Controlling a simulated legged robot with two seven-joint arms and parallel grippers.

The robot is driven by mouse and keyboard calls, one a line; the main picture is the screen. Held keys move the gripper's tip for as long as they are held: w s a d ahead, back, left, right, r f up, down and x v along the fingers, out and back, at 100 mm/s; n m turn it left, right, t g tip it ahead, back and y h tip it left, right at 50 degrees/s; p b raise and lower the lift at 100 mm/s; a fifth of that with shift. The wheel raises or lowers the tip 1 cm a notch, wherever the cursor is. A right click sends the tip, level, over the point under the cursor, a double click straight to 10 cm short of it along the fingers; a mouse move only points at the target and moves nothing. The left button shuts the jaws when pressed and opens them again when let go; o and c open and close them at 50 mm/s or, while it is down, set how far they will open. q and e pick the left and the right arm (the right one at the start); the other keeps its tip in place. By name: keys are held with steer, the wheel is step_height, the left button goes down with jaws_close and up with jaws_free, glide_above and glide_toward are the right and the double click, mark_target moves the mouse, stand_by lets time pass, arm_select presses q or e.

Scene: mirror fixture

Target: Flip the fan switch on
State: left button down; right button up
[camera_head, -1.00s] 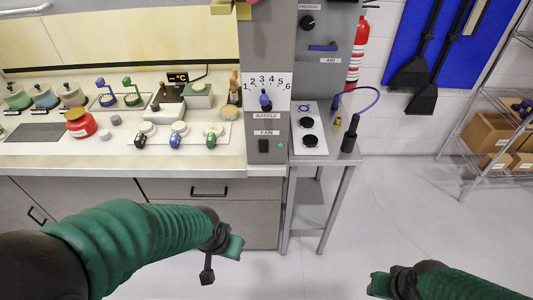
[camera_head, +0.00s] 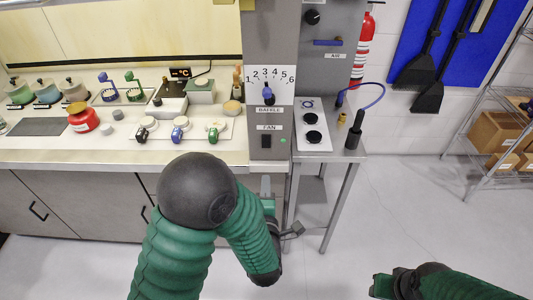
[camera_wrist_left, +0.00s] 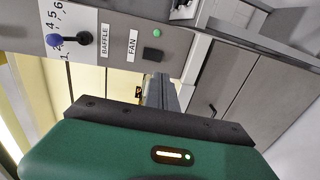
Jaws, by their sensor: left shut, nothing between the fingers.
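The black fan switch (camera_head: 266,141) is on the grey panel, below the FAN label (camera_head: 268,127) and beside a small green light (camera_head: 284,141). In the left wrist view the switch (camera_wrist_left: 152,54) lies just beyond the fingertips, and I cannot tell its position. My left gripper (camera_head: 266,184) is just below the panel, partly hidden by my forearm. Its fingers (camera_wrist_left: 160,90) are shut and empty, pointing at the panel, apparently apart from the switch. My right gripper (camera_head: 380,285) is at the lower right; its finger opening is unclear.
The baffle knob (camera_head: 268,95) sits above the switch on its numbered dial. The counter (camera_head: 60,155) with valves and jars is to the left. A small metal side table (camera_head: 335,155) with a burner plate stands to the right.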

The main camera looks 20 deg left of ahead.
mark_target(266, 147)
arm_select(q)
steer(key=p+x, duration=0.2)
steer(key=x, duration=1.2)
